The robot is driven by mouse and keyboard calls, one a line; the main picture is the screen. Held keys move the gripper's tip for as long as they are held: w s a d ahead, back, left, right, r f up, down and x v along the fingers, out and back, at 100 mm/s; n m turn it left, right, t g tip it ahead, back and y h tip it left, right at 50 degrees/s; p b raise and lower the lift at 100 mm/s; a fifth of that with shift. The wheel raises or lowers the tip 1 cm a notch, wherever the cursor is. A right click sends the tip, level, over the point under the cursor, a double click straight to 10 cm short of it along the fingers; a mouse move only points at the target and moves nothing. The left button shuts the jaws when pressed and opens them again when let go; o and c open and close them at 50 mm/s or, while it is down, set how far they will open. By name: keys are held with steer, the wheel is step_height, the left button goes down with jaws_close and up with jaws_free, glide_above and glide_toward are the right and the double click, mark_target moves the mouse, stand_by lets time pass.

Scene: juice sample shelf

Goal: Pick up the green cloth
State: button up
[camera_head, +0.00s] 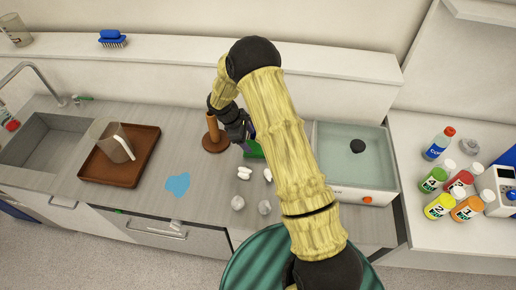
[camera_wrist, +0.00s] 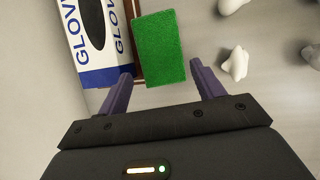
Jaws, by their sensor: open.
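The green cloth (camera_wrist: 159,47) is a flat bright green rectangle in the wrist view, just beyond my fingertips and between their lines. In the head view only a small piece of the green cloth (camera_head: 254,149) shows beside my arm; the rest is hidden behind it. My gripper (camera_wrist: 162,82) is open, its two purple fingers apart with nothing between them. In the head view my gripper (camera_head: 246,138) is over the counter, mostly covered by my own arm.
A glove box (camera_wrist: 93,40) stands close left of the cloth. White crumpled pieces (camera_wrist: 236,63) lie to its right. In the head view, a brown upright holder (camera_head: 213,136), a brown tray (camera_head: 98,172), a blue spill (camera_head: 177,184) and a water basin (camera_head: 347,165) share the counter.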

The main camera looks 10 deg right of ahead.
mark_target(255, 147)
steer(key=p+x, duration=0.2)
steer(key=x, duration=0.2)
steer(key=shift+s, duration=0.1)
steer(key=shift+d+f+p, duration=0.2)
steer(key=shift+f+p, duration=0.1)
steer(key=shift+f, duration=0.1)
steer(key=shift+s, duration=0.1)
steer(key=shift+c, duration=0.5)
steer(key=c, duration=0.5)
